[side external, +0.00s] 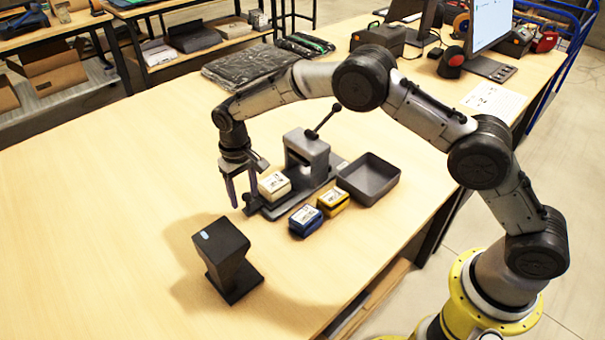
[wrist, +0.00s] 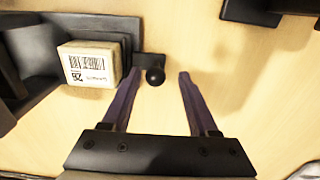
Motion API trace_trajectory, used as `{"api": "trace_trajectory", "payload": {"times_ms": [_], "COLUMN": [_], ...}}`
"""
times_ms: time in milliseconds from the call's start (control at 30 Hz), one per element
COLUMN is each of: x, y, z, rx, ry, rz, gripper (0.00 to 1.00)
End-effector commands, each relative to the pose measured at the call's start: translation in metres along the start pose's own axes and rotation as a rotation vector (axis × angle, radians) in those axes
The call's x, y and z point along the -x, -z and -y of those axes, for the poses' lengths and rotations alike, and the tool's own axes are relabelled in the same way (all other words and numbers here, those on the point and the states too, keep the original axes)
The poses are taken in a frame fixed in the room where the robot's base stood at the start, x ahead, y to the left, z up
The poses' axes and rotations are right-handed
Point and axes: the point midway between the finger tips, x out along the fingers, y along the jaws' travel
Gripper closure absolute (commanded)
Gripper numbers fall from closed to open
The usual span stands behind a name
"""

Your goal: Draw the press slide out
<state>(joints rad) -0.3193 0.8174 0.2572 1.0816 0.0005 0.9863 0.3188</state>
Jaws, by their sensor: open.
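The grey press (side external: 310,150) stands on the table with its lever (side external: 325,120) slanting up to the right. Its slide (side external: 285,208) is a flat dark plate reaching out toward my gripper. A cream box with a printed label (side external: 274,186) sits on the slide; it also shows in the wrist view (wrist: 90,64). A round black knob (wrist: 155,76) is at the slide's outer end. My gripper (side external: 246,198) points down at that end, open and empty. In the wrist view the knob appears between my fingertips (wrist: 158,80); contact cannot be told.
A blue box (side external: 305,221) and a yellow box (side external: 333,202) lie beside the slide. An empty grey tray (side external: 385,190) is right of the press. A black stand (side external: 228,258) is at the front. The table's left side is clear.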

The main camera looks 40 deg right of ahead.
Motion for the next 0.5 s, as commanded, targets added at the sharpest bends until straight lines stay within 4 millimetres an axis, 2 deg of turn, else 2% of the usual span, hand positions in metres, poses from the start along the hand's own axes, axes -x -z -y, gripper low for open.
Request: {"api": "trace_trajectory", "payload": {"times_ms": [500], "x": [0.055], "y": [0.001], "z": [0.0], "rx": [0.0], "ry": [0.0], "rz": [-0.003], "gripper": [0.4]}}
